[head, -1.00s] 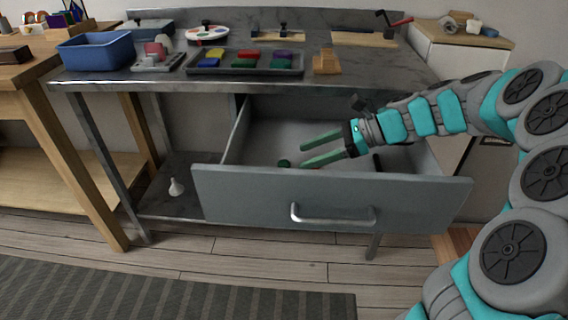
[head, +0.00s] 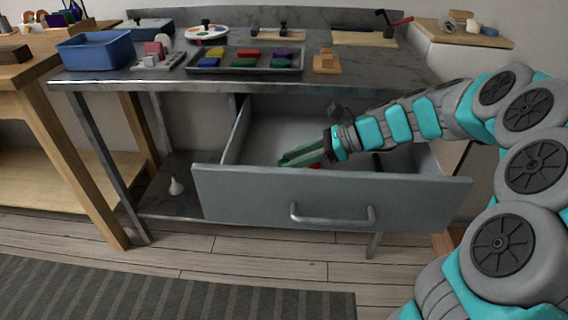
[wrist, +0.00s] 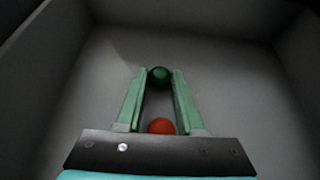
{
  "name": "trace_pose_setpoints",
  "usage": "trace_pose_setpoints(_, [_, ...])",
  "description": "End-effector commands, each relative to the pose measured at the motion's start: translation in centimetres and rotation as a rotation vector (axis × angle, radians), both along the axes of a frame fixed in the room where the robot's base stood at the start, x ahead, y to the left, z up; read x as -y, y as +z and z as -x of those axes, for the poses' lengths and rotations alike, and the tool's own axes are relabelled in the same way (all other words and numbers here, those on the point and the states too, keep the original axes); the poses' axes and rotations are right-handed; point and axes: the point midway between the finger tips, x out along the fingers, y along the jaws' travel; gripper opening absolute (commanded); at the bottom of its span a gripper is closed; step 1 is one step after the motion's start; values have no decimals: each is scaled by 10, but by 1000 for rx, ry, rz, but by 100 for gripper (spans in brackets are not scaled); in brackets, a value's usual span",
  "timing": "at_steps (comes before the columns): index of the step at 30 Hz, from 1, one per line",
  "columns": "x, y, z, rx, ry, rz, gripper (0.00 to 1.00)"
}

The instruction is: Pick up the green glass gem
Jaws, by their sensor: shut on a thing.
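The green glass gem (wrist: 158,76) is a small dark green round piece, seen in the wrist view between the tips of my gripper (wrist: 160,82). The two green fingers are closed against its sides. In the head view my gripper (head: 281,163) is inside the open grey drawer (head: 330,198), low behind its front panel. The gem is hidden by the fingers there. A red round piece (wrist: 161,126) lies in the drawer, showing between the fingers near the palm in the wrist view. It also shows in the head view (head: 315,165), just below the fingers.
The drawer's side walls and front panel surround my gripper. The metal workbench (head: 330,80) above carries a dark tray (head: 243,72) of coloured blocks, a wooden piece (head: 326,63) and a blue bin (head: 95,51). The drawer floor around the fingers looks mostly clear.

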Motion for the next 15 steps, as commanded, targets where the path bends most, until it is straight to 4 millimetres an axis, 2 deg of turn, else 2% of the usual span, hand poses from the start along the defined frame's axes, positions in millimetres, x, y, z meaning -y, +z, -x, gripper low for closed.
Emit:
trace_pose_setpoints(1, [0,0,0,0,0,0,17])
trace_pose_setpoints(6, [0,0,0,0,0,0,0])
trace_pose_setpoints(15, [0,0,0,0,0,0,0])
